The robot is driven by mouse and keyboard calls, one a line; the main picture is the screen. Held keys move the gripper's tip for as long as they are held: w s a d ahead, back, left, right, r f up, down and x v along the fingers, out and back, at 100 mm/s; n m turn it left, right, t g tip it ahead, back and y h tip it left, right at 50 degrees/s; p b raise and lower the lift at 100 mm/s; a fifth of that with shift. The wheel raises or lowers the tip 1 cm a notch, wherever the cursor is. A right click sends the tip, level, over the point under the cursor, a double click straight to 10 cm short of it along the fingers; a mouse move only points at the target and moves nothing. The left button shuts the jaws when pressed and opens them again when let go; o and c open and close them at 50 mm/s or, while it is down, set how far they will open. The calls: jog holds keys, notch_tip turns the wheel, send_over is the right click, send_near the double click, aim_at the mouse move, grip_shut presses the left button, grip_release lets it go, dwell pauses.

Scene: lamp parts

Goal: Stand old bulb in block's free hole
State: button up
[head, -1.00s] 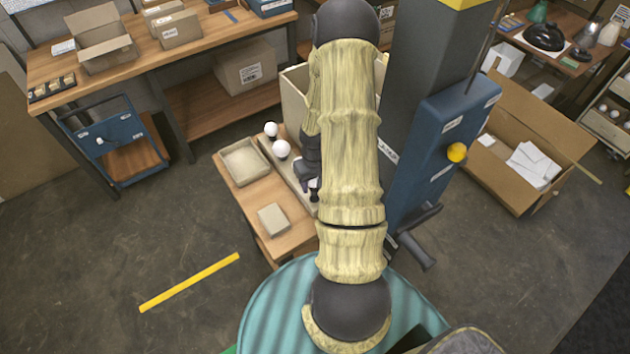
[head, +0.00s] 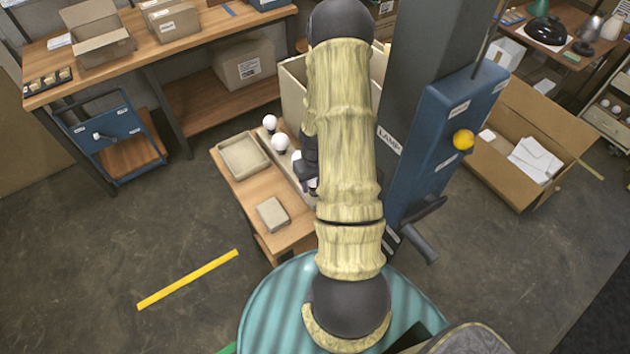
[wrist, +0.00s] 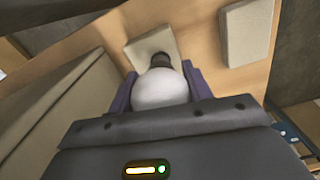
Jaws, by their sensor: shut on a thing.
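My gripper (wrist: 160,85) is shut on a white round bulb with a dark base, the old bulb (wrist: 160,92), in the wrist view. The bulb's base points away from the camera, over or near a small beige piece (wrist: 146,47); I cannot tell if they touch. In the head view my arm hides most of the gripper (head: 311,184). Two white bulbs (head: 270,122) (head: 281,142) stand on a long beige strip beside the shallow tray; a third white patch (head: 297,157) shows by the gripper. I cannot make out a free hole.
The small wooden table bears a shallow beige tray (head: 244,157) and a small beige slab (head: 272,213). A tall beige bin (head: 295,92) stands behind it. A blue box on a dark column (head: 440,140) rises to the right of my arm. Floor to the left is open.

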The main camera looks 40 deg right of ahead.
jog(key=shift+f+b, duration=0.95)
jog(key=shift+f, duration=0.45)
dwell(1.7)
dwell(0.3)
jog(key=o, duration=0.9)
jog(key=shift+r, duration=0.15)
notch_tip(320, 180, up, 17)
jog(key=shift+r+b, duration=0.1)
jog(key=shift+b, duration=0.4)
jog(key=shift+a, duration=0.1)
jog(key=s+a+r+t, duration=0.1)
jog(key=s+a+r, duration=0.1)
jog(key=a, duration=0.4)
jog(key=s+a+r+n, duration=0.1)
jog(key=s+a+r, duration=0.1)
jog(key=a, duration=0.5)
jog(key=s+a+r+n+t, duration=0.1)
jog(key=s+a+r, duration=0.1)
jog(key=a, duration=0.4)
jog(key=shift+s+a+t, duration=0.2)
jog(key=shift+a+t, duration=0.1)
jog(key=shift+a, duration=0.1)
